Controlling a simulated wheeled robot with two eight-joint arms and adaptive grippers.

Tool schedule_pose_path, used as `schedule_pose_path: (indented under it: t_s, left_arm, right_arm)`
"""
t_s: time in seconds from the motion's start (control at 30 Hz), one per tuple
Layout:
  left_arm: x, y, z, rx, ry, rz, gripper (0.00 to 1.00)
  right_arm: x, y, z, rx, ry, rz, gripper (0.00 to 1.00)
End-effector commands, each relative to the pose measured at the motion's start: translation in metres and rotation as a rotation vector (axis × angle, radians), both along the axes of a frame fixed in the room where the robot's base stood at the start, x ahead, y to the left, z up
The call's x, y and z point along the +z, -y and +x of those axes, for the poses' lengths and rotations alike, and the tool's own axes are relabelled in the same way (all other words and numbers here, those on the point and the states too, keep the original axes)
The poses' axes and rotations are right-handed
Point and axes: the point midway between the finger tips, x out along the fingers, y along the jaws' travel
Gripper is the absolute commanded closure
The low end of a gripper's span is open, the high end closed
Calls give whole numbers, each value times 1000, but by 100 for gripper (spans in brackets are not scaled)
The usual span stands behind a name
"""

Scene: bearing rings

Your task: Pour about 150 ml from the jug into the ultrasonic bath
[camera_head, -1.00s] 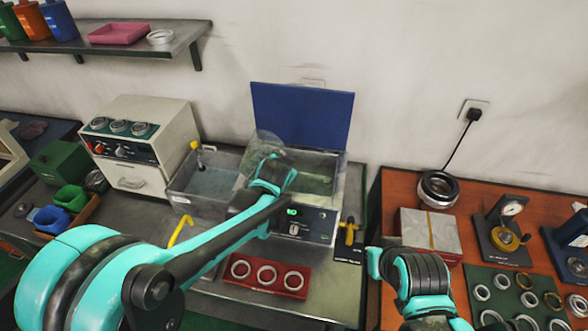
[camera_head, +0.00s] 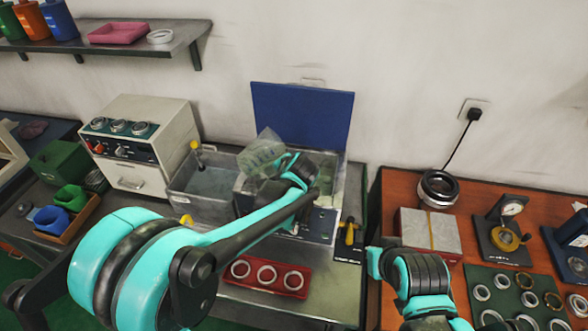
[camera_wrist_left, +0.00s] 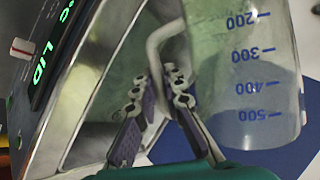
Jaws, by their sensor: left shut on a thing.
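The clear jug (camera_head: 262,150) with blue volume marks is held tilted above the ultrasonic bath. It fills the right of the left wrist view (camera_wrist_left: 240,65); its liquid level cannot be read. My left gripper (camera_wrist_left: 163,90) is shut on the jug's pale handle. In the head view its fingers are largely hidden by my wrist. The ultrasonic bath (camera_head: 322,222) has its blue lid (camera_head: 303,118) raised behind it, and my left arm covers much of its front panel and basin. My right arm shows at the lower right, but its fingertips are not visible.
An open grey tank (camera_head: 203,190) with a yellow-knobbed item stands left of the bath. A red holder (camera_head: 265,278) with three rings lies in front. A wooden bench (camera_head: 385,225) stands farther right.

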Motion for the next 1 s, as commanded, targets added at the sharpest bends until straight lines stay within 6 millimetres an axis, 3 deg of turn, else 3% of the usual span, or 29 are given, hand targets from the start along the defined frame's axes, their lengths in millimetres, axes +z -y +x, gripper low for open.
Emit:
schedule_pose_path:
  t_s: [1.0]
  left_arm:
    - [-5,-7,-3,5,-31,117,100]
  right_arm:
    - [-5,0,0,0,0,0,100]
